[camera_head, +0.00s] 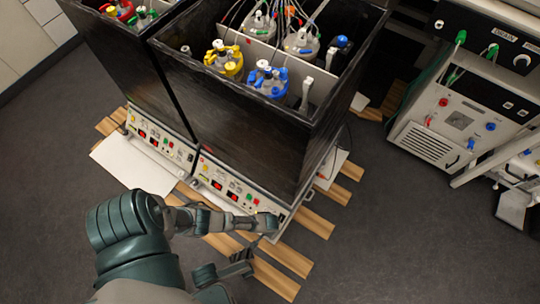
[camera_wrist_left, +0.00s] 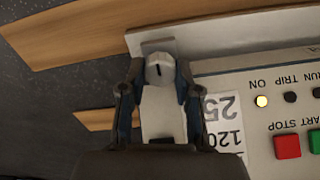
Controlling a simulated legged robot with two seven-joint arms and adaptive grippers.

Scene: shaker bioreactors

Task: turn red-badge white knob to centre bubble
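The white knob (camera_wrist_left: 159,69) with a dark pointer line shows in the left wrist view, on a pale bracket (camera_wrist_left: 160,108) beside the end of the control panel (camera_wrist_left: 250,85). My left gripper (camera_wrist_left: 160,72) has a finger close against each side of the knob and appears shut on it. In the head view my left gripper (camera_head: 266,224) is at the right end of the lower front panel (camera_head: 232,188), where my arm hides the knob. I make out no red badge or bubble level in either view.
Black-walled shaker boxes (camera_head: 235,105) hold vessels with yellow (camera_head: 229,62) and blue (camera_head: 268,80) caps. Wooden slats (camera_head: 290,258) lie under and in front. A white sheet (camera_head: 130,165) lies left. Another instrument (camera_head: 455,130) stands right. Dark floor (camera_head: 400,240) is free at lower right.

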